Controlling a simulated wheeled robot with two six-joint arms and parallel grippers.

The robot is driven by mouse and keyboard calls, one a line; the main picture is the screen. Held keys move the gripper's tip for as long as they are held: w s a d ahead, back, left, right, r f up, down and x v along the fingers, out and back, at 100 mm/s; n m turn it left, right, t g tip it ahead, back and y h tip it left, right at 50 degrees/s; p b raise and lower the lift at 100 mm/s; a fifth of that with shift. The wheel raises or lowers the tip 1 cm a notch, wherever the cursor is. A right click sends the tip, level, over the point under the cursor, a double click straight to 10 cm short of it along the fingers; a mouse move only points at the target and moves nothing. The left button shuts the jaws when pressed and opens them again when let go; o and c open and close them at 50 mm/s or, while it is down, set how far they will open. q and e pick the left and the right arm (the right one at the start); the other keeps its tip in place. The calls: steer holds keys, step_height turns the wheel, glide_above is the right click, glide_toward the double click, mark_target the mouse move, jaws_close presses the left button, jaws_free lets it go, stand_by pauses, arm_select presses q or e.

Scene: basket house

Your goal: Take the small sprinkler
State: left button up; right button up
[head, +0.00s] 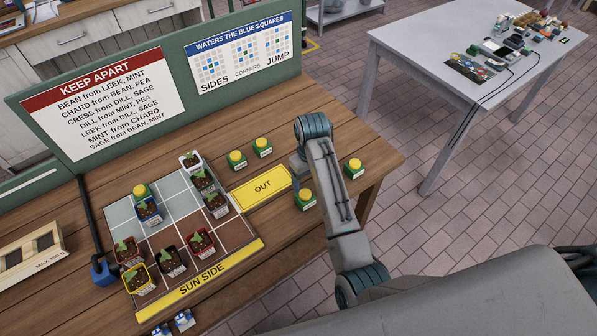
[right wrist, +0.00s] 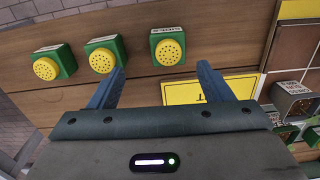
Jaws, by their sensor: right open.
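Several green blocks with round yellow heads are the sprinklers; which is the small one I cannot tell, as their labels are too small to read. In the head view two stand behind the OUT card, (head: 237,160) and (head: 262,147), one right of it (head: 305,199), one right of my arm (head: 354,168), one on the tray (head: 141,192). The right wrist view shows three in a row, (right wrist: 55,63), (right wrist: 104,56) and (right wrist: 168,47), beyond the fingertips. My right gripper (right wrist: 158,80) is open and empty; my arm partly hides it in the head view.
The yellow OUT card (head: 262,188) adjoins the tiled tray (head: 177,197) with several potted seedlings. A green board (head: 190,83) with signs stands behind. A wooden box (head: 31,252) is at the left. A grey table (head: 403,46) with small items is at the back right.

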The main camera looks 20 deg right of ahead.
mark_target(305, 193)
steer(key=shift+w+r, duration=0.25)
steer(key=shift+r, duration=0.15)
steer(key=f, duration=0.1)
steer(key=f+p, duration=0.1)
steer(key=s+a+f, duration=0.1)
steer(key=shift+f, duration=0.4)
steer(key=shift+w+d+f+p, duration=0.1)
steer(key=shift+f+p, duration=0.15)
steer(key=shift+f, duration=0.1)
steer(key=shift+w+d+f+p, duration=0.1)
steer(key=shift+f+p, duration=0.15)
steer(key=shift+f, duration=0.1)
steer(key=f+p, duration=0.1)
steer(key=f, duration=0.2)
steer(key=shift+a+p, duration=0.35)
steer(key=shift+p, duration=0.05)
steer(key=shift+f, duration=0.9)
arm_select(q)
steer(key=r, duration=0.4)
steer(key=shift+s, duration=0.4)
arm_select(e)
steer(key=c, duration=1.1)
